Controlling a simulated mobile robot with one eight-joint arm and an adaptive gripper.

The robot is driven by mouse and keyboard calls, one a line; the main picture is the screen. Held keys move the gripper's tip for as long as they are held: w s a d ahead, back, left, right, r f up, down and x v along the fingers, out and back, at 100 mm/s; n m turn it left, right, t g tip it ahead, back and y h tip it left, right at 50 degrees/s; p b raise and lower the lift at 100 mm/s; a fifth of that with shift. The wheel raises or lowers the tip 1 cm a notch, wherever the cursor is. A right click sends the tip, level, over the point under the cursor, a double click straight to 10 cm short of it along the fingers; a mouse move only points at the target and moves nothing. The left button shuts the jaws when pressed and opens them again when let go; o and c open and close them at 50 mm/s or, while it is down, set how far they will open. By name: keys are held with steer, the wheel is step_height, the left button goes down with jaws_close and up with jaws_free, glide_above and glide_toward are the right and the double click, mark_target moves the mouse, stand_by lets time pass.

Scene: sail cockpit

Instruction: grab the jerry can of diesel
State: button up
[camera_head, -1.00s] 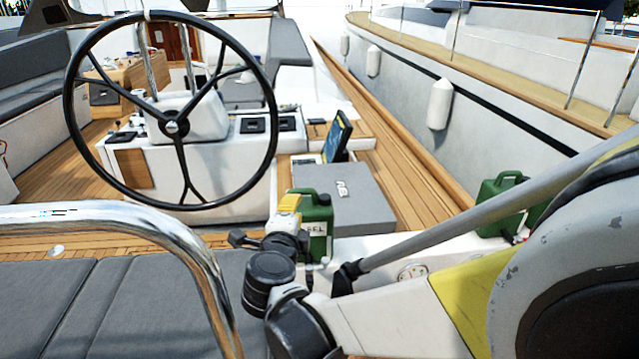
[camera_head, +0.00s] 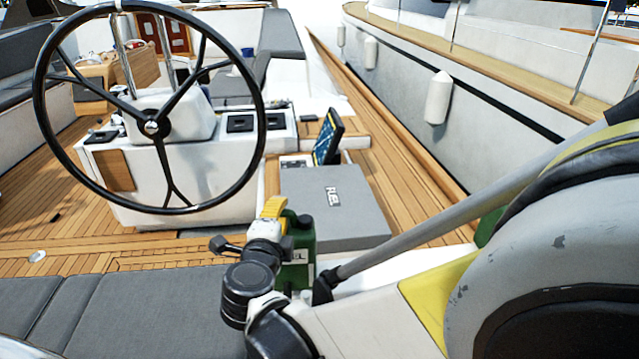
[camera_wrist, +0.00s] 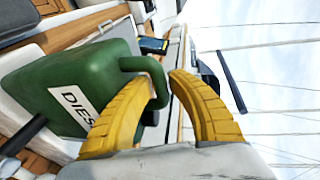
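A green jerry can (camera_wrist: 90,75) with a white label starting "DIES" fills the left of the wrist view, turned by the camera angle. My gripper (camera_wrist: 162,77) has two curved yellow fingers whose tips lie close together at the can's handle. The handle seems to run between the tips, but I cannot tell whether they press on it. In the head view the can (camera_head: 303,243) stands just right of and behind my gripper (camera_head: 271,209), which partly covers it. What the can rests on is hidden there.
A black steering wheel (camera_head: 150,127) stands at left. Grey seat cushions (camera_head: 130,315) lie in front. Another green object (camera_head: 489,227) is mostly hidden by my arm. A tablet-like screen (camera_head: 328,141) stands beyond the box.

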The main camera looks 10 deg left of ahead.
steer(key=shift+s, duration=0.2)
steer(key=shift+s+r, duration=0.1)
jaws_close()
